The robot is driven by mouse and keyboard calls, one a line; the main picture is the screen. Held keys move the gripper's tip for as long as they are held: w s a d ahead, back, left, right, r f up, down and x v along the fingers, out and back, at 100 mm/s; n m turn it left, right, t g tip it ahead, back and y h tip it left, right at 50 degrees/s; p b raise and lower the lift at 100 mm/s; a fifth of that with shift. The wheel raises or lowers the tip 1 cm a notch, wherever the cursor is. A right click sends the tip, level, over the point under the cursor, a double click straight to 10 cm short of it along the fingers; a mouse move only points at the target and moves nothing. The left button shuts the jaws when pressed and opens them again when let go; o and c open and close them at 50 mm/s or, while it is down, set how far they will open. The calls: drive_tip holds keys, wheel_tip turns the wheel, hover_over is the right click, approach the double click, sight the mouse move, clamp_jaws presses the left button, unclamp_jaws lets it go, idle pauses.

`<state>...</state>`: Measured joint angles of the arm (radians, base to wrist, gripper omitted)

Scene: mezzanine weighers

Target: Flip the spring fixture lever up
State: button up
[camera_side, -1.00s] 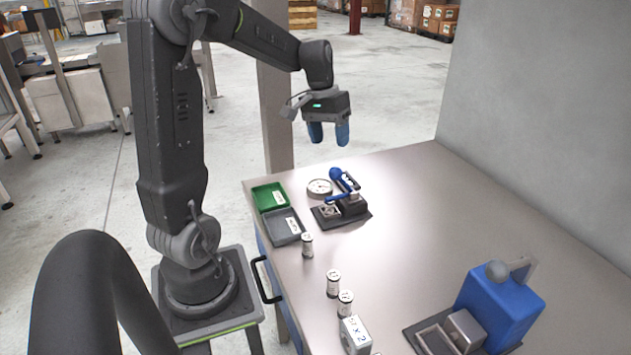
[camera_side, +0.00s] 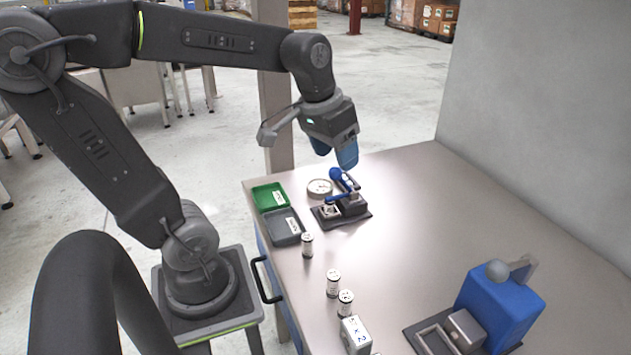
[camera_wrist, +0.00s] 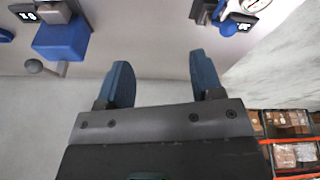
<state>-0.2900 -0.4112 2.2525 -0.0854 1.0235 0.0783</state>
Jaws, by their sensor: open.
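The spring fixture (camera_side: 358,212) stands on a dark base plate near the table's far edge. Its blue lever has a ball knob (camera_side: 337,174) at the upper left, and a lower blue bar reaches left over a small light block. I cannot tell exactly which way the lever is set. My gripper (camera_side: 335,158) is open and empty, tilted, close above and behind the knob in the picture; contact cannot be seen.
A round dial gauge (camera_side: 319,188) sits left of the fixture, with green (camera_side: 254,198) and grey (camera_side: 270,226) trays beyond. Several small labelled cylinders stand along the left edge. A large blue device (camera_side: 500,308) stands front right. The table's middle is clear; a wall (camera_side: 540,120) borders its right.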

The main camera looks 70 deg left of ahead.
drive_tip(key=s+d+f+m+t, duration=0.1)
drive_tip(key=s+d+m+t, duration=0.1)
drive_tip(key=s+d, duration=0.4)
drive_tip(key=shift+d+m, duration=0.15)
drive_tip(key=shift+m, duration=0.15)
drive_tip(key=shift+s+f, duration=0.1)
drive_tip(key=shift+s, duration=0.1)
drive_tip(key=n+g+h, duration=0.2)
drive_tip(key=n+g, duration=0.2)
drive_tip(key=n, duration=0.3)
approach(335, 171)
drive_tip(key=f, duration=0.4)
drive_tip(key=w+f, duration=0.1)
drive_tip(key=f, duration=0.3)
drive_tip(key=d+f, duration=0.1)
drive_tip(key=f, duration=0.3)
drive_tip(key=shift+w+f, duration=0.35)
drive_tip(key=shift+f, duration=0.05)
drive_tip(key=shift+c, duration=0.3)
clamp_jaws()
